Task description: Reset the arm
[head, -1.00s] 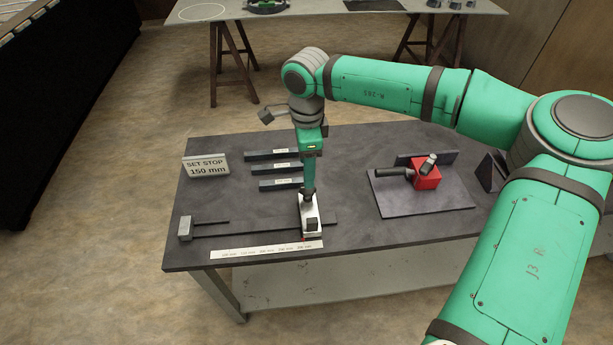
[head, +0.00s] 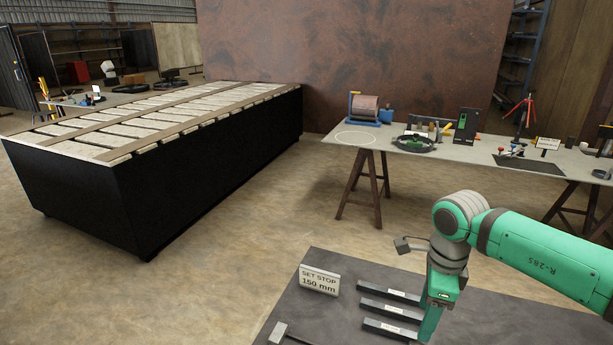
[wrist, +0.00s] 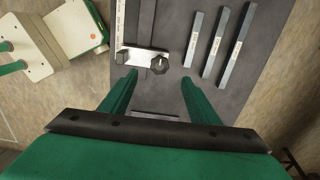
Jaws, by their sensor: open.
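My gripper (wrist: 158,77) is open in the wrist view, with its two green fingers apart and nothing between them. A pale stop block (wrist: 130,57) with a dark knob (wrist: 159,65) lies just beyond the fingertips, across a dark flat bar (wrist: 146,25). I cannot tell how far the fingers are above it. The stop block is out of the head view.
Three dark bars (head: 391,293) lie beside the arm, near a "SET STOP 150 mm" sign (head: 319,280). They also show in the wrist view (wrist: 227,45). Behind stand a trestle table (head: 375,140) with tools and a long black slatted table (head: 200,170). Open floor lies between.

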